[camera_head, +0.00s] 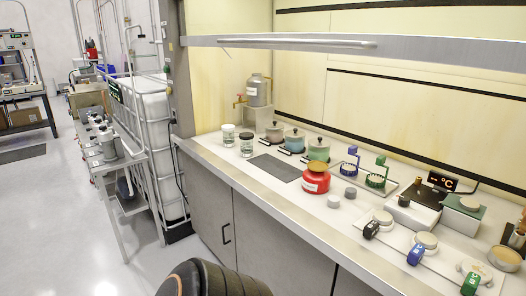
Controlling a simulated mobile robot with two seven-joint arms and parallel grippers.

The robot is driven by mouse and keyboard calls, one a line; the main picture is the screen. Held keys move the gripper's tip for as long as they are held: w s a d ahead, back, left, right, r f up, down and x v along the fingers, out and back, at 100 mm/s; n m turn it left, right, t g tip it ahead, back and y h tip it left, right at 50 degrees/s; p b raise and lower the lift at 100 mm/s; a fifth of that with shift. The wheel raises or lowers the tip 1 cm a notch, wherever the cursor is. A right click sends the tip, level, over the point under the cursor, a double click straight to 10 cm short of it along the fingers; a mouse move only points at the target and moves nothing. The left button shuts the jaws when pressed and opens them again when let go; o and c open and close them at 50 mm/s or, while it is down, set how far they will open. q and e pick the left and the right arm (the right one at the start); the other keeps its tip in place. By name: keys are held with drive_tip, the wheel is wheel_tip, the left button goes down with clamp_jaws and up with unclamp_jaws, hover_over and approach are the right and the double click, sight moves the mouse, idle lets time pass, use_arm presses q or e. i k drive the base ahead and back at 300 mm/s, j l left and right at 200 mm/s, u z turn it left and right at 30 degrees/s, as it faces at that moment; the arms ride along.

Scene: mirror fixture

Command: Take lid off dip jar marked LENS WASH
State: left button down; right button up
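Three lidded pots with dark knobs stand in a row on the white counter: a grey one (274,132), a blue-teal one (294,141) and a green one (317,151). Small tags lie in front of them, too small to read. Two labelled jars stand to their left, one with a white lid (228,135) and one with a dark lid (246,145). I cannot read LENS WASH on any of these, so I cannot tell which is the marked jar. Neither of my grippers is in view; only a dark arm part of mine shows at the bottom edge.
A red can (316,180) stands in front of the green pot. A metal tank with a tap (258,92) is behind. Blue and green clamps, a display box (441,181) and small grey caps fill the right. A metal sash bar (350,44) crosses above the counter.

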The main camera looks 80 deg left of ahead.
sight(275, 126)
drive_tip(key=u, duration=1.5)
drive_tip(key=i+j+u, duration=0.15)
drive_tip(key=i+u, duration=0.55)
drive_tip(key=u, duration=0.15)
drive_tip(key=i, duration=0.35)
